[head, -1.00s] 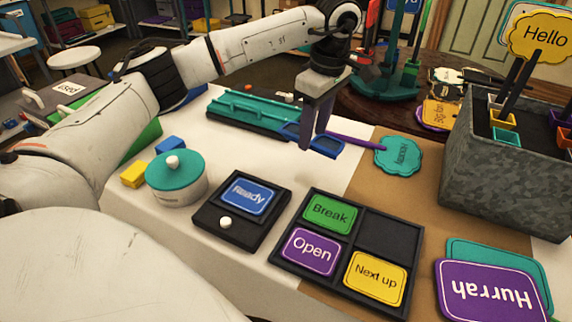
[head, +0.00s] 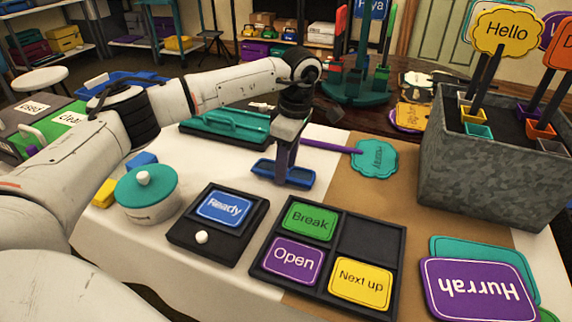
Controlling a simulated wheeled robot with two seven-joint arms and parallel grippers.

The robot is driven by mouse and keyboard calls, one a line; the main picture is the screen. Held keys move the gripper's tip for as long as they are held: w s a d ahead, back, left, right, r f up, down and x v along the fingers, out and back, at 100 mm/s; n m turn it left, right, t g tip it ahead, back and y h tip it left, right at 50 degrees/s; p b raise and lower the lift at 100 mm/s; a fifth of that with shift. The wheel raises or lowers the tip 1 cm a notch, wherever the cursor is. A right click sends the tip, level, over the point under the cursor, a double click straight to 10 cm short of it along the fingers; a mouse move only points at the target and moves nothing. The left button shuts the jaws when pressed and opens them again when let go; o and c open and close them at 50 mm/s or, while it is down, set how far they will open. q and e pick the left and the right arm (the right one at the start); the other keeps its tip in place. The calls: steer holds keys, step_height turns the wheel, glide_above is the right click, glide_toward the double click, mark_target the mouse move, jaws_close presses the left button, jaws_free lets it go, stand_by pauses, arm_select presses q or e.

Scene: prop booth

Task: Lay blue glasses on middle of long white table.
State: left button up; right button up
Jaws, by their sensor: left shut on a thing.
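The blue glasses (head: 262,167) are a toy pair with a thick frame, in the middle of the head view. My left gripper (head: 286,178) points down and is shut on them, its fingers crossing the middle of the frame. The glasses are over the white part of the long table (head: 317,165), low and close to its top; I cannot tell whether they touch it. My right gripper is not in view.
A teal tray (head: 225,124) lies behind the glasses, and a teal sign (head: 375,160) on a purple stick lies to their right. In front are a "Ready" box (head: 185,241), a black card tray (head: 372,237) and a teal-lidded pot (head: 150,211). A grey planter (head: 480,165) stands right.

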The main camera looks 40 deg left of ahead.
mark_target(292, 172)
arm_select(q)
steer(key=o, duration=1)
steer(key=shift+r, duration=0.1)
steer(key=r, duration=0.4)
steer(key=d+r+p, duration=0.1)
steer(key=r, duration=0.7)
steer(key=shift+w+d, duration=0.2)
steer(key=shift+d, duration=0.05)
